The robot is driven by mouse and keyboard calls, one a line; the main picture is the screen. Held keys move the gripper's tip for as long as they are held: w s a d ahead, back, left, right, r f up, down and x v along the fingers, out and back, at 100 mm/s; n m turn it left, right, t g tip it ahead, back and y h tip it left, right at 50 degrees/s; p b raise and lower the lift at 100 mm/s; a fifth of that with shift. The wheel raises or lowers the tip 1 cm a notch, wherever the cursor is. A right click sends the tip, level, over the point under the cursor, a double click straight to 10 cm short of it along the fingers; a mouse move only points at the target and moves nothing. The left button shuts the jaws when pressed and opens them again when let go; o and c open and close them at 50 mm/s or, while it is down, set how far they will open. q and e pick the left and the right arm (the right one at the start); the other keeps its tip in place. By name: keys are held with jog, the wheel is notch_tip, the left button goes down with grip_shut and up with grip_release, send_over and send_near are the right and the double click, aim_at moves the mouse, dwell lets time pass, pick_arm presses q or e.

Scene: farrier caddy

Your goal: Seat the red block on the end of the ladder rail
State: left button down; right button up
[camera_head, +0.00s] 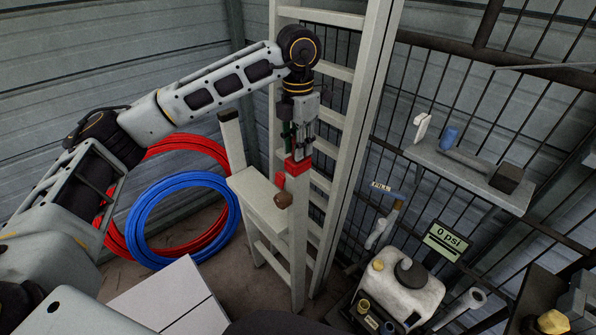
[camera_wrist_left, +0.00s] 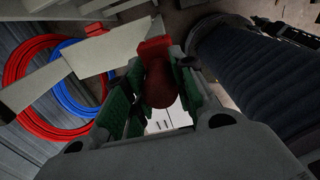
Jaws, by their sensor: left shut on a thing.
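The red block (camera_head: 297,166) is at the top end of an upright pale ladder rail (camera_head: 299,235) in the head view. It appears to touch or cap the rail's end, but I cannot tell whether it is fully down. My left gripper (camera_head: 298,147) points down from above and is shut on the red block. In the left wrist view, the block (camera_wrist_left: 154,48) shows beyond the green-padded fingers, with a rounded dark red part between them. The fingers hide part of the block. My right gripper is not in view.
A pale ladder (camera_head: 362,110) stands right behind the gripper. A pale board (camera_head: 258,200) joins the rail on the left. Red (camera_head: 128,240) and blue (camera_head: 142,232) hose coils lean at the left. A shelf (camera_head: 470,175) and a white tank (camera_head: 408,291) are at the right.

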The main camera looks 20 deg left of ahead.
pick_arm(q)
jog(key=shift+f+b, duration=0.3)
jog(key=shift+f, duration=0.1)
dwell(0.8)
jog(key=c, duration=1.1)
grip_release()
jog(key=shift+r, duration=0.15)
jog(key=shift+r, duration=5.8)
